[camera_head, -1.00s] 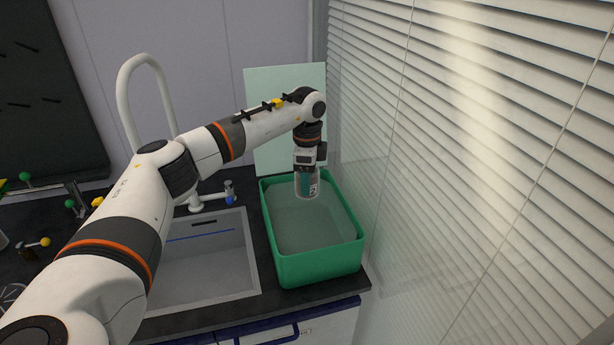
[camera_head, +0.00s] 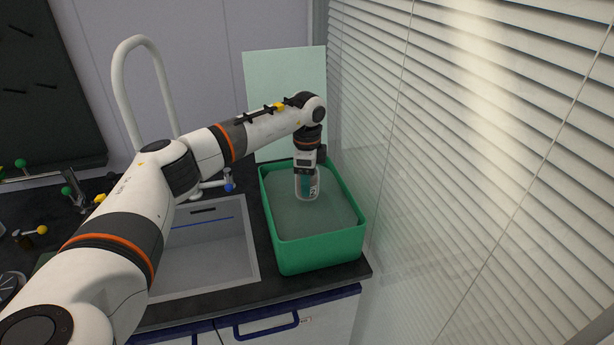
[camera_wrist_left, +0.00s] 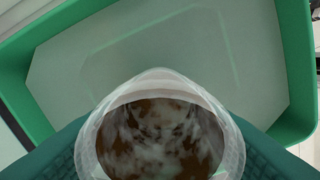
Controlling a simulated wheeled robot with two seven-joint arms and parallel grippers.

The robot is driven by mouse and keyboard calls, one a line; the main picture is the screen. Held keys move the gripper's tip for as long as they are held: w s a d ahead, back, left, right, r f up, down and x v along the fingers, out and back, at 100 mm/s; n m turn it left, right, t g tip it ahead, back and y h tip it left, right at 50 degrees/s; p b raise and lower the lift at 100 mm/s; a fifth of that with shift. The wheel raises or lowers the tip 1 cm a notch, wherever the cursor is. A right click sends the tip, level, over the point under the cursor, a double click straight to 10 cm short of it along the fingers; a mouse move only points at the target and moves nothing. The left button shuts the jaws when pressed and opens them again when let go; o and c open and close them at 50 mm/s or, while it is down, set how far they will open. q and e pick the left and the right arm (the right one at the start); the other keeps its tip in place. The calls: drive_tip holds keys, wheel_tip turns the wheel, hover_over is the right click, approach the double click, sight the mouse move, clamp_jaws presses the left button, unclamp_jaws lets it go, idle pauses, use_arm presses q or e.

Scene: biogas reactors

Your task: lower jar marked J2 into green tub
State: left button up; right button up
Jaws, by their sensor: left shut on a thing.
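The green tub (camera_head: 318,250) stands on the dark counter to the right of the sink, with a pale, water-like surface inside. My left gripper (camera_head: 306,174) points down over the back part of the tub, shut on a clear jar (camera_head: 312,190). The jar is upright and carries a white label with dark marking that I can only partly read. In the left wrist view the jar (camera_wrist_left: 160,135) shows brown contents between the teal fingers, with the tub's green wall (camera_wrist_left: 22,75) around. I cannot tell whether the jar's bottom touches the surface in the tub. My right gripper is not in view.
A grey sink (camera_head: 205,255) with a tall white faucet (camera_head: 145,75) lies left of the tub. A pale panel (camera_head: 285,75) stands behind the tub. Window blinds (camera_head: 480,150) are close on its right. Lab fittings (camera_head: 65,190) stand at the far left.

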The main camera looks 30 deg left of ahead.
use_arm(q)
drive_tip(key=shift+f+b, duration=1.35)
drive_tip(key=shift+f, duration=1.95)
drive_tip(key=shift+f+b, duration=0.75)
drive_tip(key=shift+f, duration=0.85)
drive_tip(key=o, duration=1.1)
drive_tip(key=shift+r, duration=0.1)
wheel_tip(320, 180, up, 12)
drive_tip(key=shift+f+b, duration=0.1)
drive_tip(key=shift+b, duration=0.95)
